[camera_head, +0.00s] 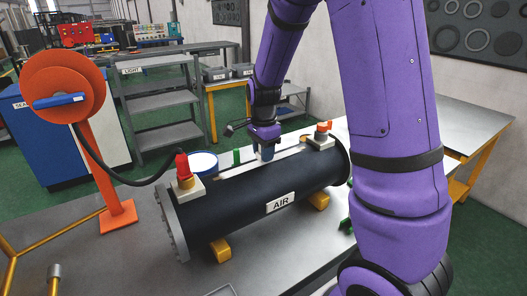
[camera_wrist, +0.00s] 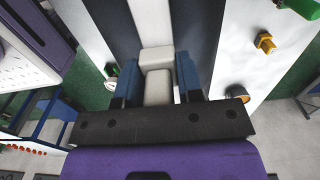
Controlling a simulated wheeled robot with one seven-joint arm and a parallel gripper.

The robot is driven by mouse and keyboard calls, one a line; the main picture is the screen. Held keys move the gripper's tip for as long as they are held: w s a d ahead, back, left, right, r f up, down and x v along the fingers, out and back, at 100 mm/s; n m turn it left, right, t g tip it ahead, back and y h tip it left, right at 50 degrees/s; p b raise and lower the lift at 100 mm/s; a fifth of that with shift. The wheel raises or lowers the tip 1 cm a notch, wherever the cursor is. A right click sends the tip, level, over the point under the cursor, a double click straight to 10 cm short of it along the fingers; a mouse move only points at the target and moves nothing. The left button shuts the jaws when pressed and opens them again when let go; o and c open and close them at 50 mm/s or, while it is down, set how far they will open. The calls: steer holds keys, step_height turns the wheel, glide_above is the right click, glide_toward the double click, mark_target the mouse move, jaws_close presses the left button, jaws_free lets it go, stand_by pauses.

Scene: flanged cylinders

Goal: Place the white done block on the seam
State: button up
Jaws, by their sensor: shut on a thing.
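The dark cylinder with end flanges and an AIR label (camera_head: 280,203) lies across the table. A pale seam strip (camera_head: 238,168) runs along its top; in the wrist view the strip (camera_wrist: 148,20) leads away from the gripper. My gripper (camera_head: 266,153) points down over the middle of the strip. In the wrist view its blue fingers (camera_wrist: 158,80) are shut on a white block (camera_wrist: 158,88). A paler white face (camera_wrist: 157,57) shows just beyond; I cannot tell whether it belongs to the same block. The block's underside is hidden, so contact with the seam is unclear.
White mounts with a red fitting (camera_head: 183,168) and an orange fitting (camera_head: 322,130) stand near the cylinder's ends. Yellow supports (camera_head: 221,249) hold it. A blue-rimmed round dish (camera_head: 203,162) is behind it. An orange reel stand (camera_head: 117,195) is at left. The front-left tabletop is mostly bare.

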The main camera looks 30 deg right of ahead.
steer(key=shift+f, duration=0.65)
steer(key=o, duration=1.1)
steer(key=shift+r, duration=0.1)
step_height(320, 180, up, 11)
steer(key=shift+f, duration=0.2)
steer(key=shift+r, duration=0.1)
steer(key=s+a+r+n+t, duration=0.1)
steer(key=s+a+r+n, duration=0.1)
steer(key=s+n, duration=0.4)
steer(key=s+a+r+n+t, duration=0.2)
steer(key=s+r+n, duration=0.3)
steer(key=s, duration=0.5)
steer(key=s+a+r+n+t, duration=0.2)
steer(key=s+r+n, duration=0.1)
steer(key=s+n, duration=0.4)
steer(key=shift+s+a+r, duration=0.25)
steer(key=shift+s+a, duration=0.15)
steer(key=shift+s, duration=0.45)
